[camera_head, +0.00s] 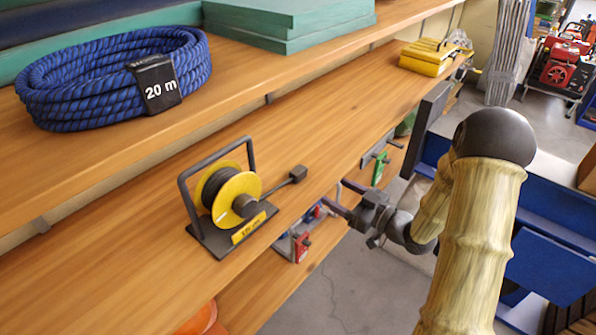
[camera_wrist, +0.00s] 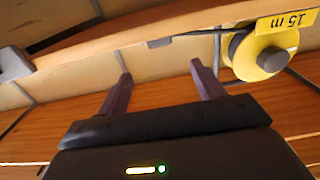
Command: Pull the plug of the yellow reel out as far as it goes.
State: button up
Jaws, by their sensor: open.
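The yellow reel (camera_head: 239,192) stands on the wooden shelf in the head view, in a dark frame with an upright handle and a yellow label on its base. Its dark plug (camera_head: 298,173) sticks out to the right on a short piece of cable. In the wrist view the reel (camera_wrist: 262,58) is at the upper right with a "15 m" label, and the small grey plug (camera_wrist: 158,43) appears beyond the fingertips. My gripper (camera_head: 333,194) is open and empty, to the right of the plug and apart from it; its two fingers also show in the wrist view (camera_wrist: 160,70).
A blue rope coil (camera_head: 115,78) marked 20 m lies on the upper shelf. Red (camera_head: 302,247) and green (camera_head: 380,168) handled items sit below the shelf edge near my gripper. A yellow object (camera_head: 428,58) lies at the far shelf end. The shelf right of the plug is bare.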

aim_at(303, 173)
jog(key=b+x, duration=0.1)
jog(key=x, duration=1.3)
